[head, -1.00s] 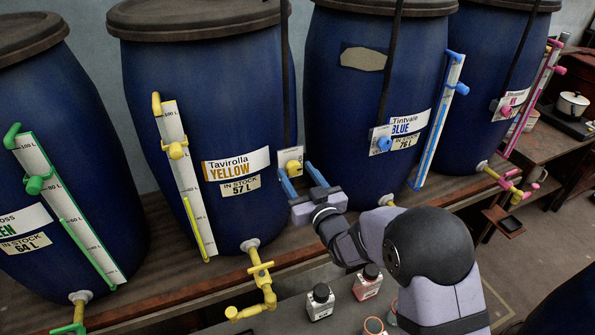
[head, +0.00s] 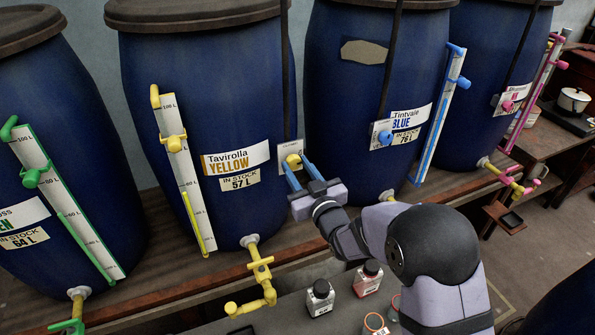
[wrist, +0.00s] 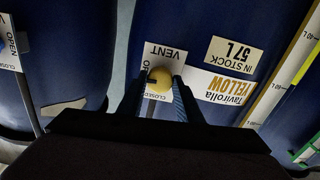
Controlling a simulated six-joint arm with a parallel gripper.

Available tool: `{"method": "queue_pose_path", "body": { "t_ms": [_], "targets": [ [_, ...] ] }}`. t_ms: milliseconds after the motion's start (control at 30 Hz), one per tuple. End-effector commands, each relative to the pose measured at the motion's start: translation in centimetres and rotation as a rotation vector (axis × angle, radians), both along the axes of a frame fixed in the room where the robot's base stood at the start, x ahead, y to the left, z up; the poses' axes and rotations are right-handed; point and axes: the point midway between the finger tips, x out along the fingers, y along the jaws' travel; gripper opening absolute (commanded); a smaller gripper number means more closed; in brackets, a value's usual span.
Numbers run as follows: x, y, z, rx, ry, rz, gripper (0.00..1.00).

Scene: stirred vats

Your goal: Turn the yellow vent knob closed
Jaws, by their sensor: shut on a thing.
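The yellow vent knob (head: 293,161) sits on a white plate (head: 281,154) on the right side of the yellow vat (head: 225,100). My gripper (head: 298,170) reaches it from the front right, with its blue fingers on either side of the knob. In the wrist view the knob (wrist: 160,81) lies between the fingertips, shut on it. The plate (wrist: 165,58) there reads VENT and CLOSED upside down, with another word partly hidden by the knob. A dark mark shows on the knob's left side in that view. My gripper body hides the lower part of the plate.
The blue vat (head: 345,110) stands close on the right with its own blue knob (head: 385,138). A yellow tap (head: 262,275) sticks out below the yellow vat. Small bottles (head: 320,297) stand on the grey surface below my arm.

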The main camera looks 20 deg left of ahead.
Motion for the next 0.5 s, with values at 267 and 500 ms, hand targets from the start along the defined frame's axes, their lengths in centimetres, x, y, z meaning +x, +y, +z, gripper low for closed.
{"method": "queue_pose_path", "body": {
  "t_ms": [267,500],
  "targets": [
    [-0.01,0.03,-0.52,-0.137,-0.146,0.001,0.1],
    [-0.02,0.0,-0.59,-0.296,-0.306,-0.001,0.1]
  ]
}}
